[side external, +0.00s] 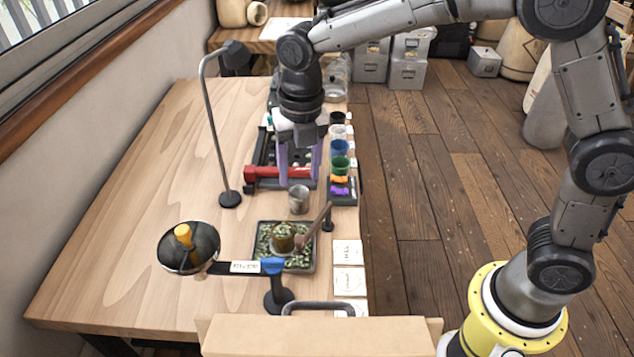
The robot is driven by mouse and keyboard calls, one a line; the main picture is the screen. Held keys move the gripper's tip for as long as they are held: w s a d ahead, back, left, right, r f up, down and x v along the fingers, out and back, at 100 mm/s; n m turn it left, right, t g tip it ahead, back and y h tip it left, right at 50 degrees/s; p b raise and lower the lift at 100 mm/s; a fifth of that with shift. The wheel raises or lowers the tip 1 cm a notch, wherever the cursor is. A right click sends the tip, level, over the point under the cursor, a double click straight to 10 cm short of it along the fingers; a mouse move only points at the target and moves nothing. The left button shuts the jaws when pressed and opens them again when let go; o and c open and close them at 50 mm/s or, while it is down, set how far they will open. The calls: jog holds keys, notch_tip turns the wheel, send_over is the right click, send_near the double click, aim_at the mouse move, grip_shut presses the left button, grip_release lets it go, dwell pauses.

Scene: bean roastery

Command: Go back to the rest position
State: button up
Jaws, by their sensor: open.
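My gripper (299,165) points down over the right side of the wooden table (130,200). Its two purple-grey fingers are apart, and I see nothing held between them. The fingers hang by the dark rack with a red bar (280,173); I cannot tell whether they touch it. A small grey cup (298,198) stands just in front of the gripper, apart from it.
A row of cups, with a blue one (339,148) and a green one (340,165), stands right of the gripper. A lamp on a bent stand (215,130) rises at left. A square tray (262,264) and a round pan (165,252) lie nearer. The table's left is clear.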

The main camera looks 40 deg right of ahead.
jog(key=s+d+r+m+t, duration=0.4)
jog(key=s+d+r+m, duration=0.4)
jog(key=s+d+r, duration=0.3)
jog(key=s+d+f+m, duration=0.2)
jog(key=s+m, duration=0.4)
jog(key=m, duration=0.5)
jog(key=s+d+f+m+t, duration=0.1)
jog(key=s+d+f+m, duration=0.1)
jog(key=s+m, duration=0.5)
jog(key=m, duration=0.4)
jog(key=shift+f+m, duration=0.3)
jog(key=shift+m, duration=0.1)
jog(key=shift+d, duration=0.1)
